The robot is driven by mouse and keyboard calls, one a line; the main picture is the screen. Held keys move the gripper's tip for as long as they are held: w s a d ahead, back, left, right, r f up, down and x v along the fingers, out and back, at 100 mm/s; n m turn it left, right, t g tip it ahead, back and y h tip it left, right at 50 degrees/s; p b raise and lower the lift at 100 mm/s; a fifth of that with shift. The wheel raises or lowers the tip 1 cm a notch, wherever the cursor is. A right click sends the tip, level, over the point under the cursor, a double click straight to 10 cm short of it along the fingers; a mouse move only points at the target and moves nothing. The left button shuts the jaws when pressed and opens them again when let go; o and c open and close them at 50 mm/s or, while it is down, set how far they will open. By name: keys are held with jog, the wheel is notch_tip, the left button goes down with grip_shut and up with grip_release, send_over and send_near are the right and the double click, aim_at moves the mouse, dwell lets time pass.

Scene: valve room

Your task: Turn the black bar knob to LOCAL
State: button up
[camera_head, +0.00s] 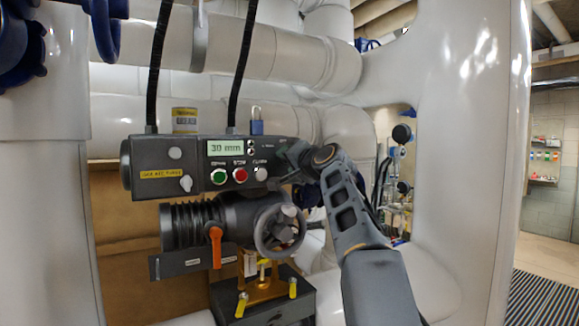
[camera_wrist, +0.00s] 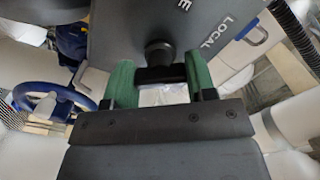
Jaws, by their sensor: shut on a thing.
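The black bar knob (camera_wrist: 162,74) sits on a short round boss on the dark end face of the actuator box (camera_wrist: 130,30) in the wrist view. Its bar lies crosswise between the two green fingers of my gripper (camera_wrist: 160,84), which is shut on it. A white LOCAL label (camera_wrist: 219,35) reads at a slant to the upper right of the knob. Only the letter E of another label shows at the top edge. In the head view my gripper (camera_head: 296,158) is at the box's right end, and the knob is hidden there.
The actuator box (camera_head: 160,155) carries a display, buttons and a blue padlock (camera_head: 257,127). Below are a grey handwheel (camera_head: 280,228) and an orange lever (camera_head: 216,246). White pipes (camera_head: 270,55) run behind. A large white column (camera_head: 450,130) stands right of my arm.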

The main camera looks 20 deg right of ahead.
jog(key=shift+f+n+b, duration=0.1)
jog(key=shift+n+b, duration=0.45)
jog(key=shift+n, duration=1.55)
jog(key=o, duration=0.9)
jog(key=shift+o, duration=0.2)
jog(key=s+d+b, duration=0.1)
jog(key=s+b, duration=0.4)
jog(key=s, duration=0.8)
jog(key=shift+s+d+b, duration=0.3)
jog(key=shift+s, duration=0.05)
